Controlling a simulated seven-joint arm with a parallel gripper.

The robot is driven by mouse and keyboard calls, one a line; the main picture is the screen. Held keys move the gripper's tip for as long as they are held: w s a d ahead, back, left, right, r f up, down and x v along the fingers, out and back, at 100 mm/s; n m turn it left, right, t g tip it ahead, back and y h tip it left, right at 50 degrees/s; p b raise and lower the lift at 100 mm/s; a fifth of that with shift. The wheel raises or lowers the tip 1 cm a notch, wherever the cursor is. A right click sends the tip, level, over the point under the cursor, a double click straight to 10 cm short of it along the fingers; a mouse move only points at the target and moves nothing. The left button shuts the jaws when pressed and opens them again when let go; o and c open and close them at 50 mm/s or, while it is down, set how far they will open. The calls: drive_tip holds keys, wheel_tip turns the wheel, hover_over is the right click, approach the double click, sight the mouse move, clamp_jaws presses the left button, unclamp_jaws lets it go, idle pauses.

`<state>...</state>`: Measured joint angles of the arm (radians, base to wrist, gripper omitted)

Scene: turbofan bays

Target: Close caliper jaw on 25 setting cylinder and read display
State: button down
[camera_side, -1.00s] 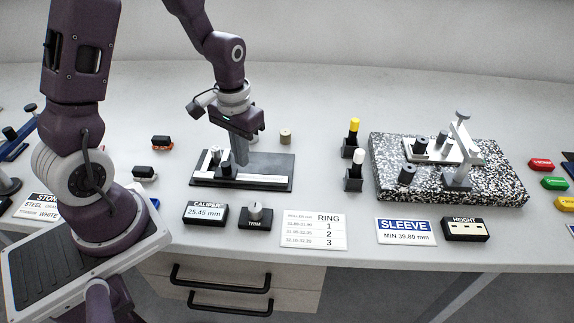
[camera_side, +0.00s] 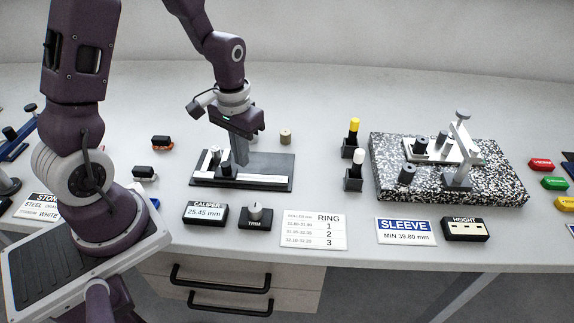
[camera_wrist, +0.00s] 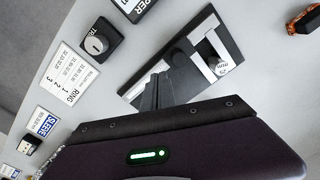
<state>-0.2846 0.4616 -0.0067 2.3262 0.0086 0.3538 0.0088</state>
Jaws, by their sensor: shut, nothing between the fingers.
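The caliper fixture is a black base plate (camera_side: 270,180) with a pale scale strip, left of centre in the side view. It also shows in the wrist view (camera_wrist: 135,93). A small dark cylinder (camera_side: 215,151) sits at the fixture's left end; a round dark piece shows there in the wrist view (camera_wrist: 220,67). The caliper display (camera_side: 206,213) reads 25.45 mm. My gripper (camera_side: 240,162) is shut and empty, fingers pointing down at the fixture. In the wrist view the gripper fingers (camera_wrist: 160,90) are together beside the scale strip. Whether they touch the jaw cannot be told.
A TRIM knob box (camera_side: 256,216) stands beside the display. A RING card (camera_side: 315,230) lies in front. A tan cylinder (camera_side: 286,136) stands behind the fixture. Yellow-topped (camera_side: 353,135) and white-topped (camera_side: 355,170) pieces and a speckled granite plate (camera_side: 500,180) are to the right.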

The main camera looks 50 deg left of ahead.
sight(242, 177)
drive_tip(key=shift+f, duration=0.1)
drive_tip(key=shift+f, duration=1.6)
drive_tip(key=shift+s+a, duration=0.2)
drive_tip(key=shift+s, duration=0.05)
idle(0.6)
drive_tip(key=shift+w+d, duration=0.45)
wheel_tip(242, 177, up, 7)
idle(0.6)
